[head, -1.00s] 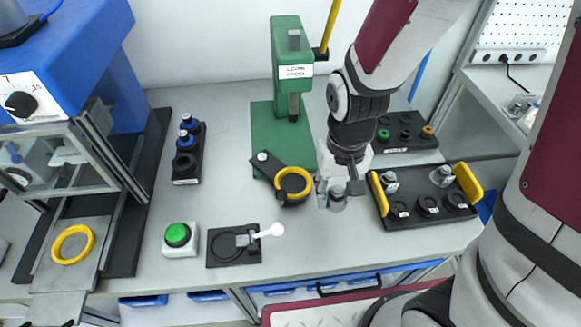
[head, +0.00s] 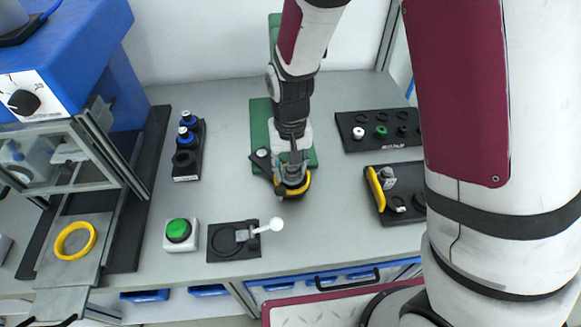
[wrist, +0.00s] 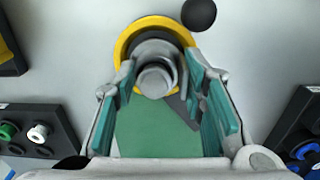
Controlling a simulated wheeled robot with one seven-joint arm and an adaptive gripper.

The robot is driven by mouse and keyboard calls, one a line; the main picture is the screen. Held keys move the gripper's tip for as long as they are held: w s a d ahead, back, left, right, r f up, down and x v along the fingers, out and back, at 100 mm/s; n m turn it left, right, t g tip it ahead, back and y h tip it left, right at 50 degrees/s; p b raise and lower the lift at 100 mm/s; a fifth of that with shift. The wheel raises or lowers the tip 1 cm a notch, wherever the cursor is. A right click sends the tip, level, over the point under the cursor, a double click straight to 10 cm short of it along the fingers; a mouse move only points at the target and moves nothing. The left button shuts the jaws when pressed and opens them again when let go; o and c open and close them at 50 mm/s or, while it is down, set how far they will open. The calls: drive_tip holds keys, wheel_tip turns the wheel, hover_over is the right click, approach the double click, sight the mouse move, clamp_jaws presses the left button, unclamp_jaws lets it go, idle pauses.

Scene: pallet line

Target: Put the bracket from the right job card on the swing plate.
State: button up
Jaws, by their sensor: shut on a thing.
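My gripper (head: 290,181) is over the yellow-ringed seat of the swing plate (head: 260,158), at the front of the green press. In the wrist view its fingers (wrist: 158,80) are shut on a grey round bracket (wrist: 153,79). The bracket lines up inside the yellow ring (wrist: 127,42); I cannot tell whether it touches the plate. The black tray with yellow handles (head: 376,188) stands to the right, with another grey bracket (head: 388,176) in its left end. My arm hides that tray's right part.
The green press base (head: 262,115) is close behind my gripper. A black tray of small rings (head: 365,144) stands at the back right. A green button (head: 178,231) and a black fixture with a white lever (head: 268,227) are at the front left. Bench between is clear.

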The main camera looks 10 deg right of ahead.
drive_tip(key=shift+f, duration=0.4)
drive_tip(key=shift+f, duration=0.15)
drive_tip(key=o, duration=1.3)
drive_tip(key=shift+c, duration=0.2)
